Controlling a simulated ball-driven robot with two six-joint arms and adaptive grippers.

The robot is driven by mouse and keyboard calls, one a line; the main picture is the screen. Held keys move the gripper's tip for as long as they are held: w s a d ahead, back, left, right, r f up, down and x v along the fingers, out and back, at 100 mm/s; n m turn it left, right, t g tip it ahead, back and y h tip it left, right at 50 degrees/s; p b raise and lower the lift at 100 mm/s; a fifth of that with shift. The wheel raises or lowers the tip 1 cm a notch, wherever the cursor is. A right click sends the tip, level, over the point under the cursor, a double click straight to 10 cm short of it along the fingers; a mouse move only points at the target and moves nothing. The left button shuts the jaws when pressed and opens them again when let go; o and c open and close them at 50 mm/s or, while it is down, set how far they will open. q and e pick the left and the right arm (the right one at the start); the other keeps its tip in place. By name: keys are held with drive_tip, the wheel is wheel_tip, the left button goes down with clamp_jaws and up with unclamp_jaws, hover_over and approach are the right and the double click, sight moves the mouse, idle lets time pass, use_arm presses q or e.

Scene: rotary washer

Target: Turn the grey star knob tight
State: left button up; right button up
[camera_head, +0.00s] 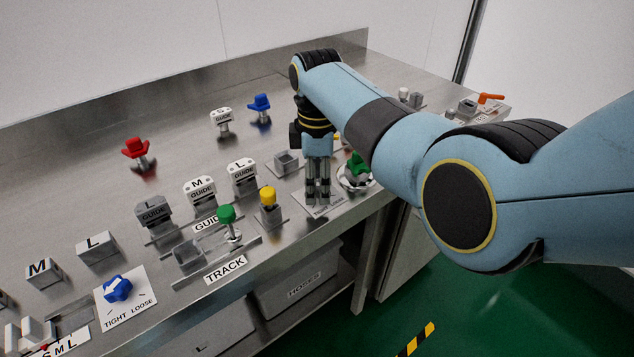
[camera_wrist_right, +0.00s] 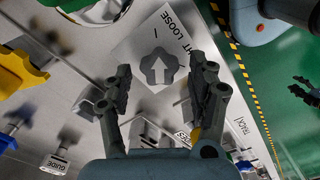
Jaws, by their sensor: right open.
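The grey star knob (camera_wrist_right: 160,66), with a white arrow, sits on a white plate marked TIGHT and LOOSE (camera_wrist_right: 135,45) in the right wrist view. The arrow points to the top of that picture, roughly along the edge with the lettering. My right gripper (camera_wrist_right: 160,80) is open, its fingers to either side of the knob in the picture; I see no contact. In the head view my right gripper (camera_head: 318,198) points down over the plate (camera_head: 338,204) and hides the knob. Dark finger-like parts, seemingly my left gripper (camera_wrist_right: 306,90), show at the right wrist view's edge.
A green knob (camera_head: 358,165) stands close to the right gripper. A yellow knob (camera_head: 268,196) and an empty square holder (camera_head: 287,162) are on its left. A blue star knob (camera_head: 117,289) has its own plate at front left. The bench's front edge is near.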

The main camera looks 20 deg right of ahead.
drive_tip(key=shift+f, duration=0.2)
drive_tip(key=c, duration=1.1)
drive_tip(key=shift+c, duration=0.2)
